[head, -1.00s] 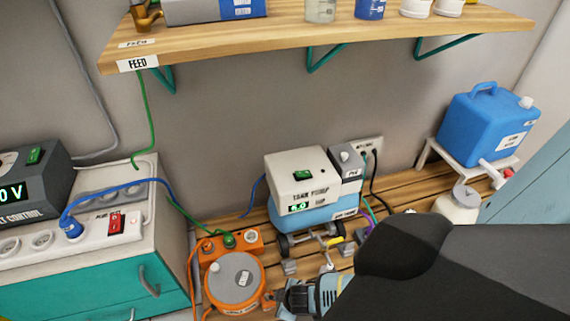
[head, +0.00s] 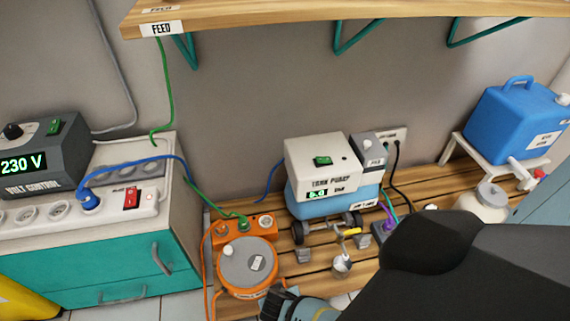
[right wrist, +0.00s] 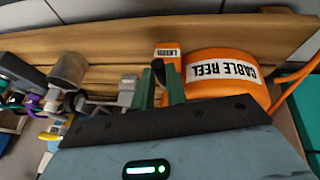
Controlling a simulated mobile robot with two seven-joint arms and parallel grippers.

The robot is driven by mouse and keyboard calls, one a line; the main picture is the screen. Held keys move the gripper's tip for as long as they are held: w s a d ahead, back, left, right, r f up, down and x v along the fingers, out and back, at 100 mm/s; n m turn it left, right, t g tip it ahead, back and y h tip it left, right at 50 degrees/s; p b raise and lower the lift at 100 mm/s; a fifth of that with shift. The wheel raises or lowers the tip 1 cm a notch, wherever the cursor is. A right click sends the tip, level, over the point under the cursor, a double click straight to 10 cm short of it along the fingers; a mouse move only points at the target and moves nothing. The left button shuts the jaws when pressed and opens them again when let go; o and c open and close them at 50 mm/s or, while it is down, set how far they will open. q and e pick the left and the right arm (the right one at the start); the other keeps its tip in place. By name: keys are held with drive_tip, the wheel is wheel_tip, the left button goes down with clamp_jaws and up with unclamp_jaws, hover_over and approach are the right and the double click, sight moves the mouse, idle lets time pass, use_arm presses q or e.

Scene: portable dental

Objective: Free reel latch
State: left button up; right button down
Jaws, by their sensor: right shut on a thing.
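The orange cable reel (head: 249,267) with a grey round top sits on the slatted wooden bench at lower centre in the head view. Its orange side with the "CABLE REEL" label shows in the right wrist view (right wrist: 228,78). Beside the drum there is a small orange part with a label that seems to read "LATCH" (right wrist: 167,53). My right gripper (right wrist: 160,80) has its two green fingers close together at this latch, shut on a dark piece there. In the head view the right gripper (head: 280,296) is at the reel's front right edge, its fingertips hard to make out. My left gripper is not in view.
The tank pump (head: 325,175) stands behind and right of the reel, with a wheeled metal part (head: 330,233) before it. A blue canister (head: 515,120) stands at right.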

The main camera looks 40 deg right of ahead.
drive_tip(key=shift+w+a+m, duration=0.15)
drive_tip(key=shift+w+m, duration=0.05)
drive_tip(key=shift+m, duration=0.3)
drive_tip(key=shift+w, duration=0.1)
drive_tip(key=c, duration=1.4)
unclamp_jaws()
drive_tip(key=shift+a+r, duration=0.1)
drive_tip(key=p+v, duration=0.3)
drive_tip(key=v, duration=0.4)
drive_tip(key=shift+a+r+p, duration=0.15)
drive_tip(key=shift+r+p, duration=0.15)
